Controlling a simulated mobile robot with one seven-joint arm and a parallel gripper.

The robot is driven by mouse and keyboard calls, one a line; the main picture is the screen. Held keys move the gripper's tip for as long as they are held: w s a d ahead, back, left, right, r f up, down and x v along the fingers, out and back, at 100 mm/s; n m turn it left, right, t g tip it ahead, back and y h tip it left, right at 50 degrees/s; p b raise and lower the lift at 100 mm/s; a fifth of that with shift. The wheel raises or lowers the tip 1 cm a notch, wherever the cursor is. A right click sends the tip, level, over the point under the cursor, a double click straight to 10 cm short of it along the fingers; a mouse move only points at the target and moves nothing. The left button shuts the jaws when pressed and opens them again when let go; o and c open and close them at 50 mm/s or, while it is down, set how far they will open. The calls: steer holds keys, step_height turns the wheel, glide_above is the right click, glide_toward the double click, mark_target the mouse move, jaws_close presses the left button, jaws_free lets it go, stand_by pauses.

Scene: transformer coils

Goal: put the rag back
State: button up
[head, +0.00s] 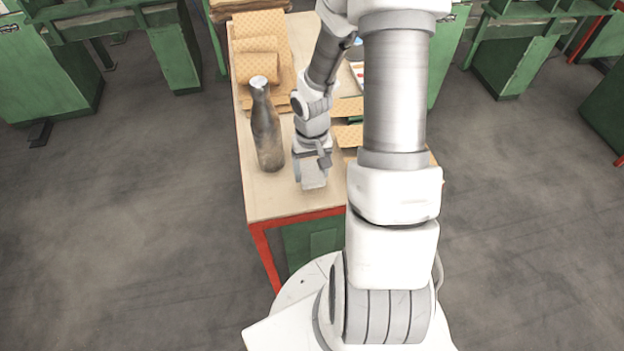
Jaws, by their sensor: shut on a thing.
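My gripper (312,172) is low over the front of the wooden table (270,203), to the right of a dark bottle. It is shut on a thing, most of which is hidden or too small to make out. A pale grey-white piece shows at the jaws; I cannot tell from this view whether it is part of the gripper or the rag. No other thing here is clearly a rag. I cannot tell whether the gripper or its load touches the table top.
The upright dark bottle (267,130) with a pale top stands close left of my gripper. Tan patterned sheets and blocks (258,62) lie at the back left. More tan pieces (348,135) lie right, partly behind my arm. The table's front left corner is clear.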

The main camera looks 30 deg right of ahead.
mark_target(312, 180)
steer(key=shift+f+b, duration=0.3)
steer(key=shift+f, duration=1.55)
steer(key=shift+f, duration=0.15)
steer(key=o, duration=1.2)
steer(key=shift+o, duration=0.2)
step_height(312, 180, up, 12)
steer(key=p, duration=0.2)
steer(key=shift+p, duration=0.3)
